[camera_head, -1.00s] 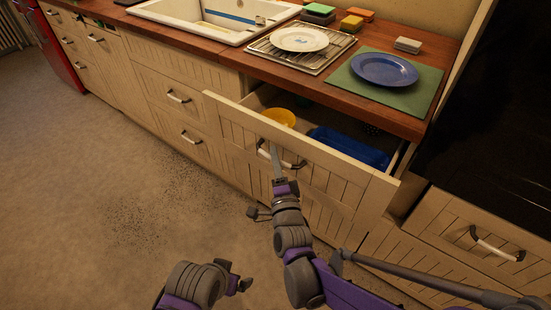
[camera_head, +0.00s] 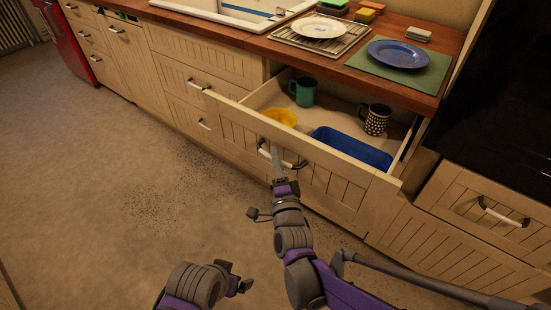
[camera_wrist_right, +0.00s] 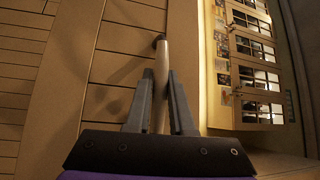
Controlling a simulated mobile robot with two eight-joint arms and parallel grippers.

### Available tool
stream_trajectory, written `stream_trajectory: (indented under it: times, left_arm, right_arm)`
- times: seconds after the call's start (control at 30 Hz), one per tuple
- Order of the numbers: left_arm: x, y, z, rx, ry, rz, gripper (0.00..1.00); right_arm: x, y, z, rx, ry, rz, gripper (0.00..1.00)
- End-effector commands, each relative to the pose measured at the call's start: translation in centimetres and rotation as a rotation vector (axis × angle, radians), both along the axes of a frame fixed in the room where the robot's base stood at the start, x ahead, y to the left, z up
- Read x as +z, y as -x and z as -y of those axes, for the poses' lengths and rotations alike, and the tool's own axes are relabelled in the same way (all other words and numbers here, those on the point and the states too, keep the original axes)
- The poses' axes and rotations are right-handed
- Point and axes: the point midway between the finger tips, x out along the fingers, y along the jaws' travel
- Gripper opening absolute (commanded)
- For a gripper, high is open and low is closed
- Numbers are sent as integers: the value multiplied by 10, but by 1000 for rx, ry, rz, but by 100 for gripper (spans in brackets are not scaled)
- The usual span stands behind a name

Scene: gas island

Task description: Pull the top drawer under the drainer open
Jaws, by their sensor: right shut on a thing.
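The top drawer (camera_head: 335,176) under the drainer (camera_head: 318,34) is pulled well out from the counter. Inside it are a yellow bowl (camera_head: 281,117), a blue tray (camera_head: 350,150), a green mug (camera_head: 303,92) and a dark patterned mug (camera_head: 376,119). My right gripper (camera_head: 275,155) is at the drawer's front, shut on the drawer handle (camera_head: 292,163). In the right wrist view the two fingers close around the pale handle bar (camera_wrist_right: 160,75).
A white plate (camera_head: 322,27) lies on the drainer and a blue plate (camera_head: 398,53) on a green mat (camera_head: 433,72). A closed drawer with its own handle (camera_head: 500,212) is at the right. The floor (camera_head: 110,190) at the left is clear.

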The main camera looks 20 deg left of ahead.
Motion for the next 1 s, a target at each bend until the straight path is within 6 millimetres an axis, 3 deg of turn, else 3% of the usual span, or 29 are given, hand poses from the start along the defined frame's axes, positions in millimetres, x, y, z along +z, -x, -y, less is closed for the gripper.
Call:
stream_trajectory:
  times: [0.1, 0.13, 0.3, 0.67, 1.0]
  left_arm:
    - [0, 0, 0, 0, 0, 0, 97]
    - [0, 0, 0, 0, 0, 0, 97]
    - [0, 0, 0, 0, 0, 0, 97]
    - [1, 0, 0, 0, 0, 0, 97]
    - [6, 1, 0, 0, 0, 2, 97]
  right_arm:
    - [0, 0, 0, -1, -1, 0, 0]
    - [0, 0, 0, -1, -1, 0, 25]
    - [0, 0, 0, -1, -1, 0, 51]
    - [-1, 5, 3, -1, -1, 0, 51]
    - [-9, 62, 30, 0, 0, 1, 51]
